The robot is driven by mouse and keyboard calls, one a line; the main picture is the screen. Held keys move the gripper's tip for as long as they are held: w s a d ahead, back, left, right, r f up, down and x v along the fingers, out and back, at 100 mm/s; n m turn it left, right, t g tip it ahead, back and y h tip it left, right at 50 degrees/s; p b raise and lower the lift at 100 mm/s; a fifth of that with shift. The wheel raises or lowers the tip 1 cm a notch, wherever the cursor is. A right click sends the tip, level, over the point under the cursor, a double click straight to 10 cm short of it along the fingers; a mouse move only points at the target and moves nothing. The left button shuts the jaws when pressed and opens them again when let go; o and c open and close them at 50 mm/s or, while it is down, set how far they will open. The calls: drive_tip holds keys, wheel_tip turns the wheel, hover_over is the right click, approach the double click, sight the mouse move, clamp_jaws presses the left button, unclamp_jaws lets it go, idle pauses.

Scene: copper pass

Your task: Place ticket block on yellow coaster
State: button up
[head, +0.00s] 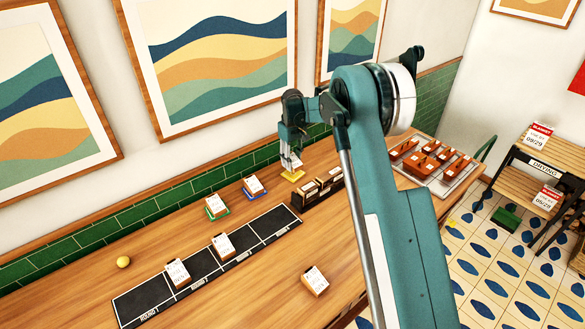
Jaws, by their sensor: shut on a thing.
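My gripper (289,150) is at the far part of the wooden counter, pointing down, shut on a small white ticket block (291,164). The yellow coaster (293,176) lies on the counter directly under the block. At this size I cannot tell whether the block touches the coaster or hangs just above it. The fingers hide part of the block.
A ticket block stands on a green coaster (217,214) and another on a blue coaster (255,194). A dark holder (318,193) stands close right of the yellow coaster. A black strip (145,303) bears two blocks; a loose block (314,280) and yellow ball (123,262) lie apart.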

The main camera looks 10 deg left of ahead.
sight(293, 166)
drive_tip(key=shift+f, duration=0.1)
drive_tip(key=shift+f, duration=1.75)
drive_tip(key=shift+f, duration=0.15)
drive_tip(key=o, duration=0.9)
wheel_tip(293, 166, up, 12)
drive_tip(key=shift+r, duration=0.15)
